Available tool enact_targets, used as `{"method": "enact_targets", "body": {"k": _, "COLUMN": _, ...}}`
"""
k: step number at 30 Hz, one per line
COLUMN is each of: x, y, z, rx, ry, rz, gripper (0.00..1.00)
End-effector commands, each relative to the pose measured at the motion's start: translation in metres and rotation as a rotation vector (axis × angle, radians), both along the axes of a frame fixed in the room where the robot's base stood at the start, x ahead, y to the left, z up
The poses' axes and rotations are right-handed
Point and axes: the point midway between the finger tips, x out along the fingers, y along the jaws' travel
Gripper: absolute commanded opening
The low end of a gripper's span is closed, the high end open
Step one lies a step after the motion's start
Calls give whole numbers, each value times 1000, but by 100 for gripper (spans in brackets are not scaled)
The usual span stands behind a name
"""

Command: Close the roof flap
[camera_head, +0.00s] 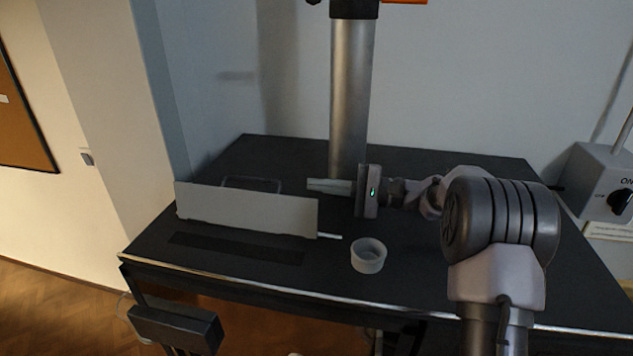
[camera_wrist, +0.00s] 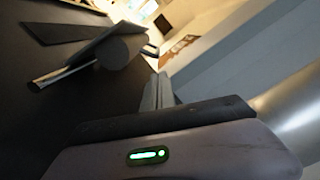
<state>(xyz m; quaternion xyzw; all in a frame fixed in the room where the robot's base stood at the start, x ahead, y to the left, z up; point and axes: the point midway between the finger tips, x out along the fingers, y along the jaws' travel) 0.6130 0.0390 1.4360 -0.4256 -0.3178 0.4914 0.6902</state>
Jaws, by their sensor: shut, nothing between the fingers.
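The roof flap, a light grey panel (camera_head: 246,212), stands tilted up on the dark top at the left in the head view. A thin handle-like loop (camera_head: 252,184) shows behind its upper edge, and a pale rod (camera_head: 329,236) sticks out at its lower right corner. In the wrist view the panel (camera_wrist: 92,48) appears edge-on and dark at the upper left. My gripper (camera_head: 310,186) is shut and empty, with its fingers pointing left, close to the flap's right end on the far side. Its fingers also show in the wrist view (camera_wrist: 158,90). I cannot see contact.
A small white round cup (camera_head: 368,256) stands in front of my gripper. A metal column (camera_head: 351,100) rises behind it. A dark flat strip (camera_head: 235,248) lies in front of the flap. A grey box with a knob (camera_head: 600,180) is at the right. The back left of the dark top is clear.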

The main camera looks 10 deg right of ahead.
Motion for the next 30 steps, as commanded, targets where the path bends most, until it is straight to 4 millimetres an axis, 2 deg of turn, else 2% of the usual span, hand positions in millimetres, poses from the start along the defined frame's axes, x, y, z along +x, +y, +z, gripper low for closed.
{"method": "enact_targets", "body": {"k": 3, "x": 7, "y": 24, "z": 2, "rx": 0, "ry": 1, "rz": 4, "gripper": 0}}
{"method": "enact_targets", "body": {"k": 9, "x": 15, "y": 48, "z": 2, "rx": -1, "ry": 2, "rz": 2, "gripper": 0}}
{"method": "enact_targets", "body": {"k": 23, "x": 17, "y": 53, "z": 1, "rx": -2, "ry": 0, "rz": 1, "gripper": 0}}
{"method": "enact_targets", "body": {"k": 30, "x": 13, "y": 54, "z": 2, "rx": -22, "ry": -56, "rz": 1, "gripper": 0}}
